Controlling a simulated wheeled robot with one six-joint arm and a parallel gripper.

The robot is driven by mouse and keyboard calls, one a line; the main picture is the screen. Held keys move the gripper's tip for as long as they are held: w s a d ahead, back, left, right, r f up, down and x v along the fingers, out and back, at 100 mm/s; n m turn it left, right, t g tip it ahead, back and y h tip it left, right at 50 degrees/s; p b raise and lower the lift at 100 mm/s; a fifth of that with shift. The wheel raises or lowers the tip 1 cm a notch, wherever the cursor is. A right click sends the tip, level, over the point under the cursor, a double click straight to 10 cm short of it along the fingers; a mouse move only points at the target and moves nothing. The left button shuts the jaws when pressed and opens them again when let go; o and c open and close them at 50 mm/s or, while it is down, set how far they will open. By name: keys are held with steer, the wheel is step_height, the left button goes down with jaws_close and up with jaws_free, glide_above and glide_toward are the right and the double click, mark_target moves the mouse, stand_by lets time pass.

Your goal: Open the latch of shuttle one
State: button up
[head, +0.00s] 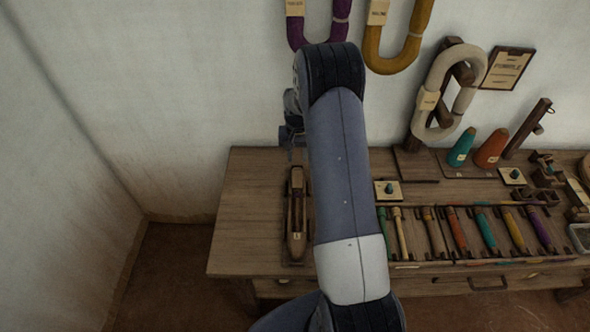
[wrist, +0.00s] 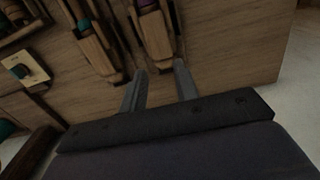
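A wooden shuttle (head: 297,215) lies lengthwise on the left part of the table, with a small pale label whose mark is too small to read surely. In the wrist view two shuttles show: one with purple thread (wrist: 155,33) and one with teal thread (wrist: 97,47) to its left. My arm hides the second one in the head view. My gripper (wrist: 161,68) is open and empty, its two fingers apart near the end of the purple-threaded shuttle. I cannot tell its height above it. The latch cannot be made out.
The table (head: 240,205) has bare wood left of the shuttle. A pale pad with a teal knob (head: 388,189) and a row of coloured bobbins (head: 457,231) lie to the right. Cones (head: 491,149) and a yarn stand (head: 437,95) stand at the back.

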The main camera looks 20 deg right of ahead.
mark_target(297, 175)
step_height(297, 175, down, 9)
steer(key=shift+p, duration=0.5)
jaws_close()
